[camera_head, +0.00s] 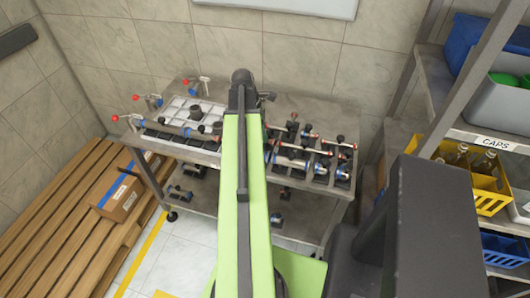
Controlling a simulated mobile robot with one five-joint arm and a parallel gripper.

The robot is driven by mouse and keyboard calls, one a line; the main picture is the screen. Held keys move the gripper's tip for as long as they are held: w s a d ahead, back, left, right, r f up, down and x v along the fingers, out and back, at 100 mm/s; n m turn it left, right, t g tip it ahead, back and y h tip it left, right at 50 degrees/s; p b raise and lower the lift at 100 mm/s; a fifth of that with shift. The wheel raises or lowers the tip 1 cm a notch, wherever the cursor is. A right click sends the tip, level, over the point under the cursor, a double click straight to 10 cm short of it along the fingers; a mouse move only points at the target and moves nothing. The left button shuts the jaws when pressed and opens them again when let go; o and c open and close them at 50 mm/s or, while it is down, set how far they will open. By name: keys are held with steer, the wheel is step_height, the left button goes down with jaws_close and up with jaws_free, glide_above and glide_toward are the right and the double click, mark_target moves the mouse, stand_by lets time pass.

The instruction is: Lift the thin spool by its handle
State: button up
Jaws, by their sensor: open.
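My green arm reaches up the middle of the picture to a dark joint over the grey cart. No gripper fingers show; the arm may hide them. Several dark spool-like parts with blue bands and thin rods (290,146) lie on the right half of the cart's top (345,112). They are small and crowded, so I cannot tell which one is the thin spool or where its handle is. My arm covers the middle of the cart top.
A pale tray (180,113) and red-tipped levers stand on the cart's left half. More parts lie on its lower shelf (205,200). A wooden pallet (65,225) with a cardboard box (117,200) is at left. A shelf rack with a yellow crate (487,197) stands at right.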

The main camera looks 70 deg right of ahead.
steer(key=b+x, duration=0.5)
steer(key=shift+s+f, duration=0.15)
steer(key=shift+f, duration=0.05)
steer(key=shift+r, duration=0.2)
jaws_close()
